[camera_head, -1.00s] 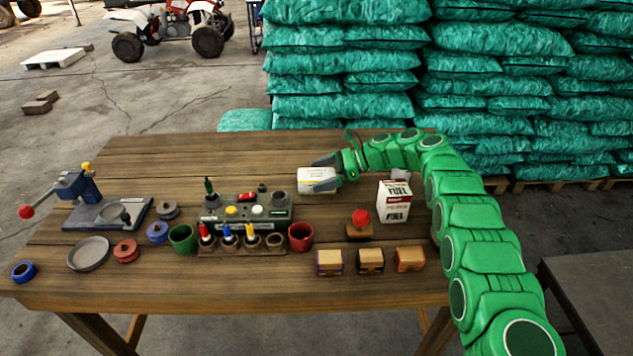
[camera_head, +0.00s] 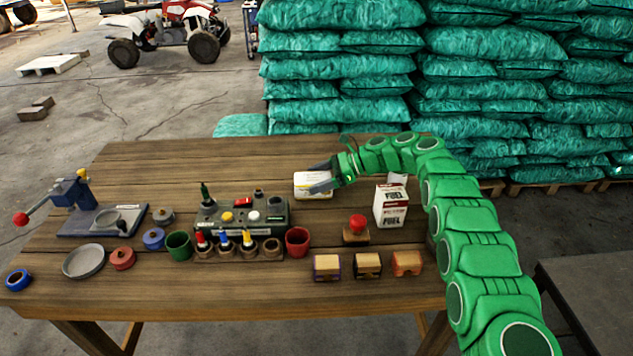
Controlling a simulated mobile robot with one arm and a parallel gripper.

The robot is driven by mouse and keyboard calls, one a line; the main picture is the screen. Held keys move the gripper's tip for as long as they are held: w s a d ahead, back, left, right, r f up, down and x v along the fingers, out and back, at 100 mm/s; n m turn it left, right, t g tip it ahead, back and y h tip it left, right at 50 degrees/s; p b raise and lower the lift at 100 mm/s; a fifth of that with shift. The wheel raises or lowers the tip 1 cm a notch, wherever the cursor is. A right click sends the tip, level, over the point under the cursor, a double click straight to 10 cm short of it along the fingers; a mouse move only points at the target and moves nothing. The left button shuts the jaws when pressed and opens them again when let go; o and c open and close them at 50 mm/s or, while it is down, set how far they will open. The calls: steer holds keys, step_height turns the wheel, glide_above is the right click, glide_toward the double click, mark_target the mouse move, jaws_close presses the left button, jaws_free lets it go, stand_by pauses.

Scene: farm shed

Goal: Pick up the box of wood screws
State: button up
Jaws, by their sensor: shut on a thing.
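A small white and yellowish box (camera_head: 311,192), which I take for the box of wood screws, is at the back middle of the wooden table. Its print is too small to read. My gripper (camera_head: 322,182), at the end of my green arm, reaches it from the right and is shut on it. The fingers hide part of the box's right side. I cannot tell whether the box's underside touches the table.
A white fuel carton (camera_head: 391,206) stands right of the box, close to my arm. A red button (camera_head: 357,224), a control panel (camera_head: 243,213) and several cups and small blocks are in front. The table (camera_head: 150,165) is bare at the back left.

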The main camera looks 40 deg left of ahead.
mark_target(318, 178)
step_height(318, 178, up, 3)
steer(key=s+d+r, duration=0.8)
steer(key=d+r, duration=0.1)
steer(key=d, duration=0.2)
steer(key=shift+s+r, duration=0.3)
steer(key=shift+s, duration=0.05)
stand_by(0.7)
